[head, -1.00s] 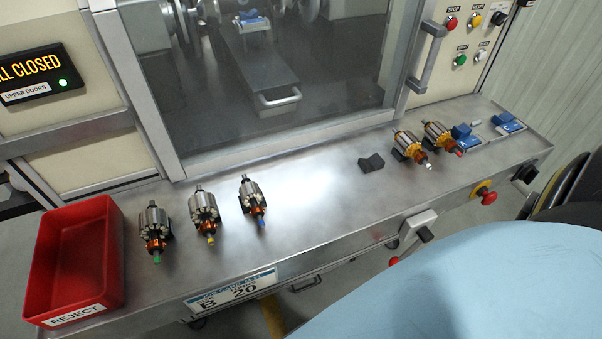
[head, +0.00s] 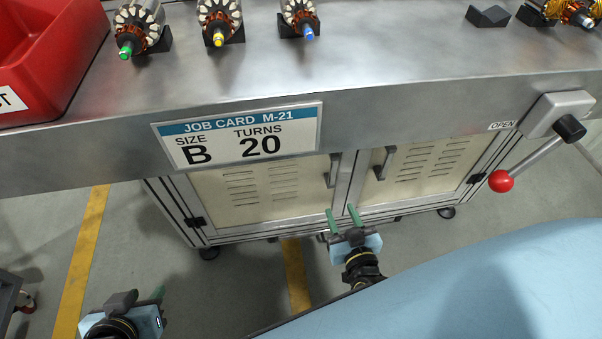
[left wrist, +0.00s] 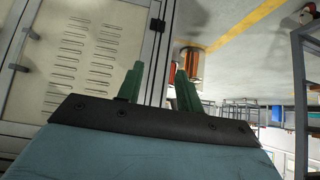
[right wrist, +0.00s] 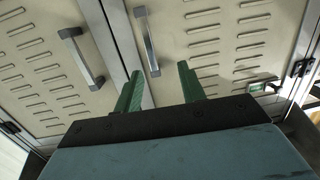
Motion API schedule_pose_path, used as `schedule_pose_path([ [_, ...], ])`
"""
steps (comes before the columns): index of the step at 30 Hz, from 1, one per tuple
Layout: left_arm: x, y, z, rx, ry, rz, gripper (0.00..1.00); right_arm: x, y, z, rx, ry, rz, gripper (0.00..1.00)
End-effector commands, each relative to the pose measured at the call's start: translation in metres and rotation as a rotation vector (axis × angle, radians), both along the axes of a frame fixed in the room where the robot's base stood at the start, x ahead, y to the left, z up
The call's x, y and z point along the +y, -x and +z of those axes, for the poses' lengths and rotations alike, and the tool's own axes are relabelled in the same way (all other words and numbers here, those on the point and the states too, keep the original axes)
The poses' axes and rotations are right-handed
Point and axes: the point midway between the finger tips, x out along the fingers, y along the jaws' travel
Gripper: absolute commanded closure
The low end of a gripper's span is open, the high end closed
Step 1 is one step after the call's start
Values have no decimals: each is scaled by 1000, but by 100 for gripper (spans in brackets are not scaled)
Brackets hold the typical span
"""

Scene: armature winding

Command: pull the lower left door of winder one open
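The lower left door (head: 240,200) of the cabinet below the bench is a cream louvred panel and looks shut. Its grey bar handle (head: 333,170) is upright near the middle seam. My right gripper (head: 343,215) is open and empty, in front of the doors near the seam, apart from the handle. The right wrist view shows two bar handles beyond its green fingers (right wrist: 160,92); I cannot surely tell which is the left door's. My left gripper (head: 140,297) is low, left of the cabinet. Its green fingers (left wrist: 160,88) are apart and empty, with a louvred door (left wrist: 85,55) beside them.
The lower right door (head: 430,165) with its handle (head: 384,163) is also shut. The bench edge with a job card (head: 240,135) overhangs the doors. A red-knobbed lever (head: 502,181) sticks out at right. The floor in front is clear.

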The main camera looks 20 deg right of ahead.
Motion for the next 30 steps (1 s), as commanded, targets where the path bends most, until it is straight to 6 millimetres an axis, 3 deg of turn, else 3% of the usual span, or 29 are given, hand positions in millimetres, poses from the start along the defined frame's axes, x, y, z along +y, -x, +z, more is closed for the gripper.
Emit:
schedule_pose_path([
  [7, 0, 5, 24, -68, 14, -1, 64, -14, -6, 13, -109, 7, -71, 60],
  [13, -5, -5, 37, -148, 35, -8, 64, -19, -18, 16, -119, 7, -77, 60],
  [21, -19, -31, 70, -393, 98, -29, 64, -27, -54, 15, -119, 6, -75, 60],
  [30, -33, -47, 117, -681, 180, -49, 64, -36, -93, 15, -118, 7, -76, 60],
])
